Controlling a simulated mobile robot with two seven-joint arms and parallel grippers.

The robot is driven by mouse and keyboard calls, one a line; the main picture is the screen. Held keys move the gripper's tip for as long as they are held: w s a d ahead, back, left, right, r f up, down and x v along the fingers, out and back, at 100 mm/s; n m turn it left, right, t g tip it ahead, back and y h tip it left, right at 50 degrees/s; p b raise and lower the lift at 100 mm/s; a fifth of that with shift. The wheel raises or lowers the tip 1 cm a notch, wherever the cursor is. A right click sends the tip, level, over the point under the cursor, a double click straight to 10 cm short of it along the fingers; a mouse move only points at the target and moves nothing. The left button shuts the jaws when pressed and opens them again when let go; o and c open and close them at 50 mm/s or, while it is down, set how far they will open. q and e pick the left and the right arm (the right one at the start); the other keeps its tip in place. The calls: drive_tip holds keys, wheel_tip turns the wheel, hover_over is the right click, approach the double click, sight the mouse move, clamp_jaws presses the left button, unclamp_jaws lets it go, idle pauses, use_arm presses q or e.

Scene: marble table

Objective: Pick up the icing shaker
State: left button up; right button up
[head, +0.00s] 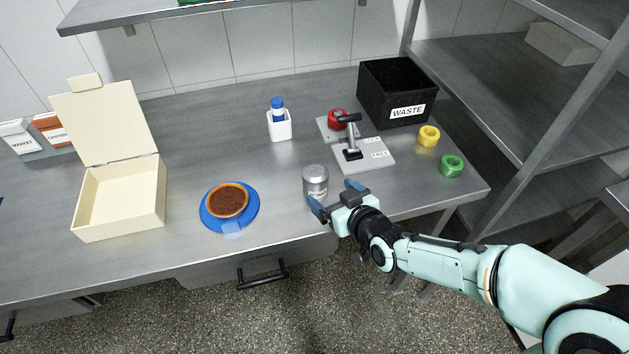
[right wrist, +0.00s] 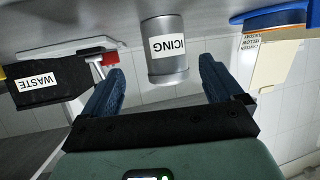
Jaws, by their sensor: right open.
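The icing shaker (head: 315,182) is a silver metal can with a perforated domed top. It stands upright near the table's front edge, right of the blue plate. In the right wrist view the shaker (right wrist: 166,62) shows its white ICING label, ahead of and between the fingertips. My right gripper (head: 335,197) is open, with its blue fingers pointing at the shaker from the front right. In the right wrist view the open fingers (right wrist: 160,80) have a gap to the can on each side. My left gripper is not in view.
A blue plate with a brown tart (head: 228,201) lies left of the shaker. An open cream box (head: 118,215) stands further left.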

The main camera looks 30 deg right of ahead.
sight(315, 182)
drive_tip(key=x, duration=0.7)
drive_tip(key=shift+w+a, duration=0.4)
drive_tip(key=shift+r, duration=0.1)
drive_tip(key=c, duration=1.2)
